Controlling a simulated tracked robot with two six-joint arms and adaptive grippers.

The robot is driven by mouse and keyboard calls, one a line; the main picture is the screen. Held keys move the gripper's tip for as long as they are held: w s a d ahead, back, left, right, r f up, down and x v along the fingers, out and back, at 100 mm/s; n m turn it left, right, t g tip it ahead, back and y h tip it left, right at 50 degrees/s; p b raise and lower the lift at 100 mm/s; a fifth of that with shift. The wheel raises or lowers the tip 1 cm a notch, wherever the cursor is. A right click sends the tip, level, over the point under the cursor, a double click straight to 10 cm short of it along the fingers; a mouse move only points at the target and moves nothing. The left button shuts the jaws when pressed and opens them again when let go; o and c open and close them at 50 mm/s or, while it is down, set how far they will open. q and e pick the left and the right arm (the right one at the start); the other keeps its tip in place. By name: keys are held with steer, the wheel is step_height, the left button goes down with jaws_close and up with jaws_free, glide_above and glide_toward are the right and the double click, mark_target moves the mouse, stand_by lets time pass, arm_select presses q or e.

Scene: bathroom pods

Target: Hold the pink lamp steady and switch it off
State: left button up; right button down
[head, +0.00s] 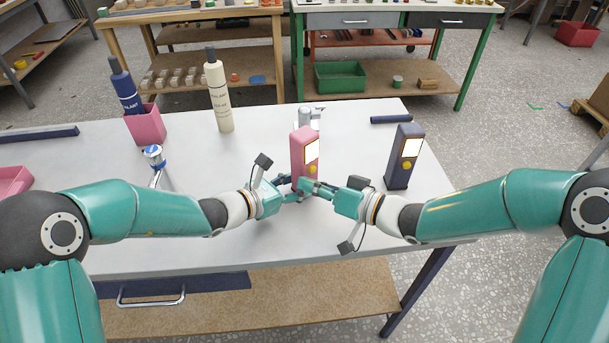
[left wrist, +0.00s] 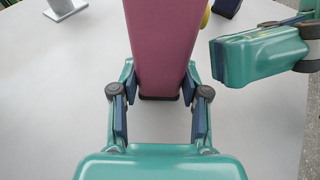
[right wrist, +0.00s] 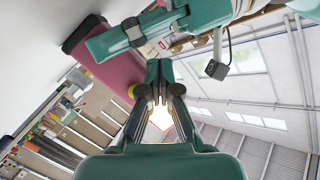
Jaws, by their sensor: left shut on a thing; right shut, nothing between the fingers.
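The pink lamp (head: 303,147) stands upright on the white table, with a bright white panel (head: 312,149) and a yellow button (head: 313,169) on its front. My left gripper (head: 288,183) is shut on the lamp's lower part. In the left wrist view its fingers (left wrist: 160,98) lie on both sides of the pink body (left wrist: 163,45). My right gripper (head: 305,184) is shut and empty, low in front of the lamp. In the right wrist view its fingertips (right wrist: 158,75) are close to the yellow button (right wrist: 132,91); I cannot tell whether they touch.
A dark blue lamp (head: 403,157) stands to the right. A dark bar (head: 391,119) lies behind. The table's front right is clear.

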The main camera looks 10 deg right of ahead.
steer(key=shift+w, duration=0.9)
stand_by(0.8)
steer(key=shift+s, duration=0.15)
steer(key=shift+s, duration=1.05)
steer(key=shift+s+d, duration=0.15)
steer(key=shift+s, duration=1.35)
steer(key=shift+s+d, duration=0.15)
steer(key=shift+s, duration=1.35)
steer(key=shift+w, duration=0.1)
